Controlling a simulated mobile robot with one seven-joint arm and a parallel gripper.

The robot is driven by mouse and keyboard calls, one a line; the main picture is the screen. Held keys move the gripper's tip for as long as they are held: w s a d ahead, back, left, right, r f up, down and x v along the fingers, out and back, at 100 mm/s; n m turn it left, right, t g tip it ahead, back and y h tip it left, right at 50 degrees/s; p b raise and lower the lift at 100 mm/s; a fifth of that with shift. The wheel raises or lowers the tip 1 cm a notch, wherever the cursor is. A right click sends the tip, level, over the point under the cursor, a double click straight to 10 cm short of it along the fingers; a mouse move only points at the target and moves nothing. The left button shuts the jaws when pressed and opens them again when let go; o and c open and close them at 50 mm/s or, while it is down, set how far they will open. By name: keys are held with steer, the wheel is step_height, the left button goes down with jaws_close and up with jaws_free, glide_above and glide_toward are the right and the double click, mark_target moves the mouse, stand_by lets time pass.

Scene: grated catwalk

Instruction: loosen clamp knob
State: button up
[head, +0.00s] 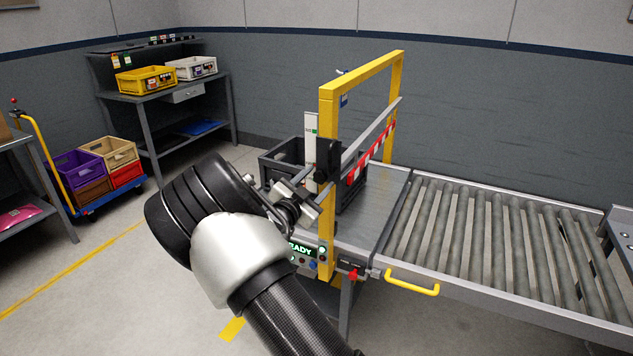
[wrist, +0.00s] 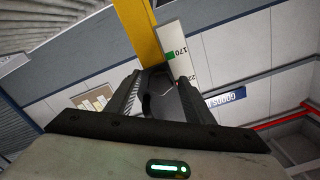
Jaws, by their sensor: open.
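A yellow gate frame (head: 326,225) stands over the conveyor. A black clamp block (head: 328,155) sits on its near post, beside a white scale strip (head: 311,135), and carries a grey crossbar. The clamp knob (head: 319,176) is a small dark shape on the block's near side, partly hidden by my gripper. My gripper (head: 313,188) is open at the block. In the wrist view the black clamp parts (wrist: 166,97) show between the two fingers of my gripper (wrist: 163,90). I cannot tell whether the fingers touch the knob.
A dark grey crate (head: 280,165) stands behind the near post. A roller conveyor (head: 480,225) with a yellow handle (head: 412,283) runs right. A panel with a green display (head: 301,250) sits below my gripper. Shelving and a cart with bins stand back left.

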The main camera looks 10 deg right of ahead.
steer(key=shift+c, duration=0.2)
steer(key=c, duration=1)
